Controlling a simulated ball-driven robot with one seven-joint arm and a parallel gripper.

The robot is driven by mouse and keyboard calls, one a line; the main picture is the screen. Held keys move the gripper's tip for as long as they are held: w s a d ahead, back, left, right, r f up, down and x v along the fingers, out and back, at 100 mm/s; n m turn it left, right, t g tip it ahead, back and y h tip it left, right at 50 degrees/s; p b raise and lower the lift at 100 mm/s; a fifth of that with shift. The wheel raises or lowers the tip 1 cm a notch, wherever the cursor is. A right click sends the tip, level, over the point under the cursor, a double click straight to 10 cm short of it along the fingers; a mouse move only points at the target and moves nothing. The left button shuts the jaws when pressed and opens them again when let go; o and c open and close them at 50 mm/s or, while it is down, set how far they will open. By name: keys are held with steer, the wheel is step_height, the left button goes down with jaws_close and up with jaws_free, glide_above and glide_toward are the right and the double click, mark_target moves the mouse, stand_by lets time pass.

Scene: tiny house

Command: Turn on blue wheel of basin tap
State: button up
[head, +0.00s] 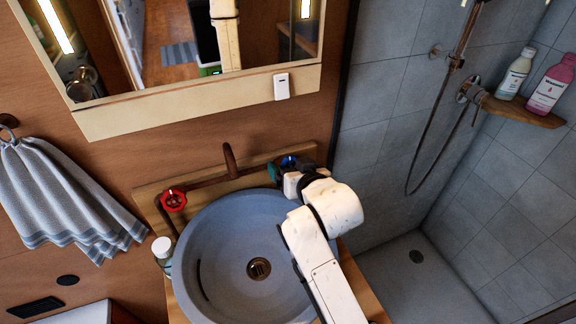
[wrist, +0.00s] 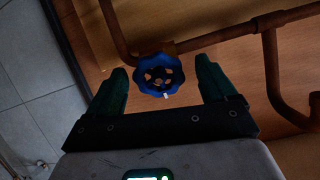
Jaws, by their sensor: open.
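The blue wheel (wrist: 160,75) of the basin tap sits between the fingertips of my gripper (wrist: 162,78) in the wrist view. The green fingers are open, one on each side of the wheel, with a visible gap to it. In the head view the blue wheel (head: 289,162) shows at the right end of the copper pipe, partly hidden by my gripper (head: 284,172). The red wheel (head: 173,200) is at the pipe's left end. The copper spout (head: 230,160) rises between the two wheels.
The grey round basin (head: 215,235) lies under my arm. A small jar (head: 162,250) stands at its left. A mirror (head: 200,85) hangs above the tap. A striped towel (head: 65,200) hangs at left. A shower shelf (head: 522,110) holds two bottles at right.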

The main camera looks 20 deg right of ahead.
steer(key=shift+w+f, duration=0.1)
steer(key=shift+w, duration=0.2)
steer(key=shift+c, duration=0.2)
steer(key=c, duration=1)
steer(key=shift+a, duration=0.1)
steer(key=n+p, duration=0.2)
steer(key=n, duration=0.1)
steer(key=shift+a+n+y+p, duration=0.1)
steer(key=shift+n+y+p, duration=0.2)
steer(key=shift+n+p, duration=1.45)
steer(key=shift+n+b, duration=0.55)
steer(key=shift+n, duration=0.2)
